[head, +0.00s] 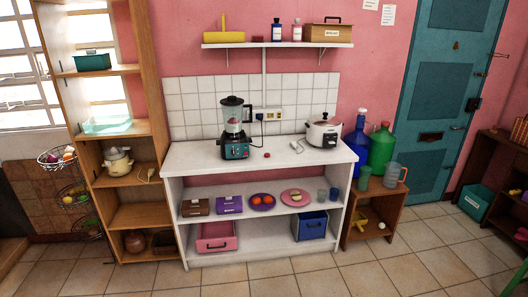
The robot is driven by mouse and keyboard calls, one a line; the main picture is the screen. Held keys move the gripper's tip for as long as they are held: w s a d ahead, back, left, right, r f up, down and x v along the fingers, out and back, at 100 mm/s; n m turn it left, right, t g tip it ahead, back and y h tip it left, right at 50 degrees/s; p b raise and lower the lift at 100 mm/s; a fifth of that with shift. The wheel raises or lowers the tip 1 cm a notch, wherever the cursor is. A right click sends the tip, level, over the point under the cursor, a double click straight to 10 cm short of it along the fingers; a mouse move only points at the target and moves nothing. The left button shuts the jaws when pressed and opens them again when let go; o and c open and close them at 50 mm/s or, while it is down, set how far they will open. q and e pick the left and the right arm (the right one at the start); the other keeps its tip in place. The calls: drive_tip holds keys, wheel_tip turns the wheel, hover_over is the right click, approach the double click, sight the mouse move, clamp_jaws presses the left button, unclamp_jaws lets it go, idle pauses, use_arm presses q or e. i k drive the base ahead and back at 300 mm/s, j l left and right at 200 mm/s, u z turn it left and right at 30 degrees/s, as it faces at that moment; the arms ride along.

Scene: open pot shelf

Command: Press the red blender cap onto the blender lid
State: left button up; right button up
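The blender lid (232,100) is the dark top of the jar. A small red cap (266,155) lies on the counter just right of the blender base, apart from it. The top of the lid is too small to make out in detail. Neither of my grippers shows in the head view.
A white rice cooker (323,131) stands at the counter's right end. A socket with plugs and a cord (268,114) is on the tiles behind. The counter front (220,165) is mostly clear. A wooden shelf (130,215) stands left, and a low stand with bottles (372,205) right.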

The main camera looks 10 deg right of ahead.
sight(232, 100)
drive_tip(key=i+z, duration=0.1)
drive_tip(key=i, duration=0.5)
drive_tip(key=i+z, duration=0.1)
drive_tip(key=i, duration=0.55)
drive_tip(key=i+j+z, duration=0.1)
drive_tip(key=i, duration=0.5)
drive_tip(key=i+j+z, duration=0.1)
drive_tip(key=i, duration=0.55)
drive_tip(key=i+j+z, duration=0.15)
drive_tip(key=i, duration=0.45)
